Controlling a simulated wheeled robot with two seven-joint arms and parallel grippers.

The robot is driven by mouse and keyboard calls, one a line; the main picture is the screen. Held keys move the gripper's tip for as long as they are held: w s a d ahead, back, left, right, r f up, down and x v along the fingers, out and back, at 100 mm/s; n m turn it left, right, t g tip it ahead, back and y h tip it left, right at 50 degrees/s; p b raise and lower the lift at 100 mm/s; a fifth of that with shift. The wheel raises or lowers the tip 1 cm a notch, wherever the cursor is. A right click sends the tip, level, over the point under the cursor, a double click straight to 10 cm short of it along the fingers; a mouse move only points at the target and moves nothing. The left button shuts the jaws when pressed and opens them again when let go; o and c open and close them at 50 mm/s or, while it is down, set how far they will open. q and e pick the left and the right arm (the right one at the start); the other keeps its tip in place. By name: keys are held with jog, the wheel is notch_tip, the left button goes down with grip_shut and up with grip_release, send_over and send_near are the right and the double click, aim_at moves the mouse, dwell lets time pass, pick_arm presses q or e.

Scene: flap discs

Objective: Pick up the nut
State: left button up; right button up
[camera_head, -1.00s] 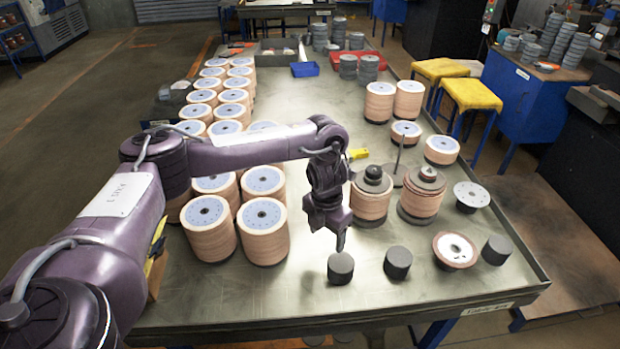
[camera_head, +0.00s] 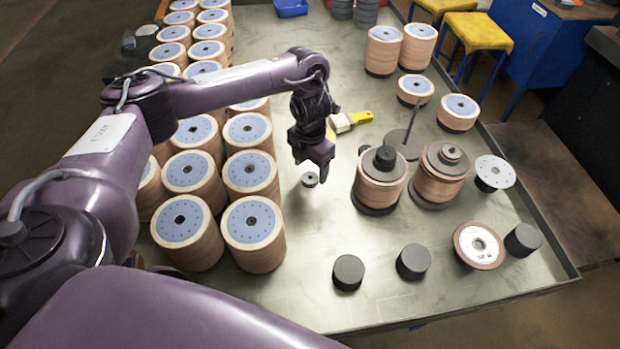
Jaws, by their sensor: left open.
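A small dark round piece with a hole, which looks like the nut (camera_head: 309,180), lies on the bare metal table top (camera_head: 300,290). It is between the stacks of discs on the left and the disc stack on a spindle to the right. My left gripper (camera_head: 320,174) points down just above and beside it, at its upper right. The gripper is open and empty, though its fingers overlap in this view and the gap hardly shows. I cannot tell whether a fingertip touches the nut. My right gripper is not in view.
Several tall disc stacks (camera_head: 254,232) stand close on the left. A disc stack on a spindle (camera_head: 378,190) stands right of the gripper, with a yellow-handled brush (camera_head: 358,118) behind. Black cylinders (camera_head: 348,271) stand near the front edge.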

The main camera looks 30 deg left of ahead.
aim_at(311, 174)
pick_arm(q)
jog(key=f, duration=0.2)
jog(key=f+b, duration=0.1)
jog(key=f, duration=0.1)
jog(key=shift+w+a, duration=0.1)
jog(key=shift+w, duration=0.1)
jog(key=shift+f, duration=0.15)
jog(key=c, duration=1.1)
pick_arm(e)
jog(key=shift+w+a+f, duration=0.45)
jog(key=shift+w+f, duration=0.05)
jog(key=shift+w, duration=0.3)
